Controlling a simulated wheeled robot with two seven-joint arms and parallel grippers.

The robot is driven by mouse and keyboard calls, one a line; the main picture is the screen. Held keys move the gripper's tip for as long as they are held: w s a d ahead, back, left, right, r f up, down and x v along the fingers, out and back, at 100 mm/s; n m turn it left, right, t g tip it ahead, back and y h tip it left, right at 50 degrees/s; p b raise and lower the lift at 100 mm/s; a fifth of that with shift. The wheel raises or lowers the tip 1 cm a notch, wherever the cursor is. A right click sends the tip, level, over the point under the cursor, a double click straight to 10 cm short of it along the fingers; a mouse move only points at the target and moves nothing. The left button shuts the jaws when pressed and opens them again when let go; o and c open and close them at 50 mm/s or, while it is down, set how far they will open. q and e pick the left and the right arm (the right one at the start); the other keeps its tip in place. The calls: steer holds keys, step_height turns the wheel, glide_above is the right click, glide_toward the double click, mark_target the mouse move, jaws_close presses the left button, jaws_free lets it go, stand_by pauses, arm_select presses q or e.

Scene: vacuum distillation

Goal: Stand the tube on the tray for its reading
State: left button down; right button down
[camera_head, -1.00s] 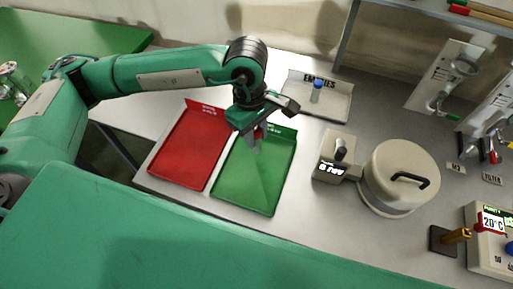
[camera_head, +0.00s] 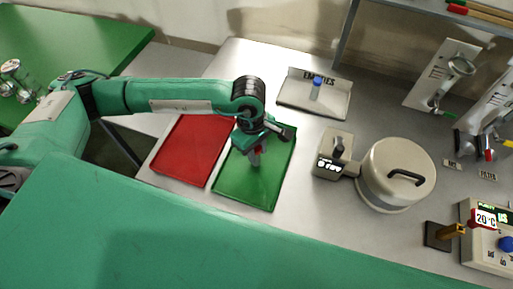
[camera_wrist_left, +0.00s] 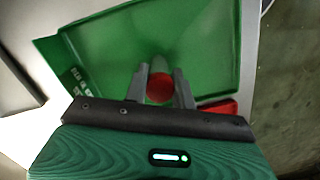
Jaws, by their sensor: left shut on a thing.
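My left gripper (camera_head: 257,153) is over the upper middle of the green tray (camera_head: 232,192), pointing down. It is shut on a red-capped tube; the round red cap (camera_wrist_left: 160,88) shows between the two fingers in the left wrist view. In the head view the fingers and wrist hide most of the tube. I cannot tell whether its lower end touches the tray. The green tray also fills much of the left wrist view (camera_wrist_left: 110,45). My right gripper is not in view.
A red tray (camera_head: 190,150) lies left of the green one. A blue-capped tube (camera_head: 317,82) stands on the grey EMPTIES tray (camera_head: 325,103) behind. A small display unit (camera_head: 331,166) and a lidded round pot (camera_head: 390,190) stand to the right. The green tray's front part is clear.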

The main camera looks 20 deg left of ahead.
arm_select(q)
steer(key=c, duration=1.2)
jaws_free()
steer(key=shift+f, duration=0.1)
steer(key=shift+o, duration=0.2)
steer(key=shift+r+p, duration=0.25)
steer(key=shift+p, duration=0.05)
steer(key=shift+w+a+r+b, duration=0.1)
steer(key=shift+r+b, duration=0.2)
steer(key=shift+b, duration=0.05)
step_height(320, 180, up, 11)
steer(key=a+b, duration=0.1)
steer(key=b, duration=0.2)
steer(key=shift+w, duration=0.25)
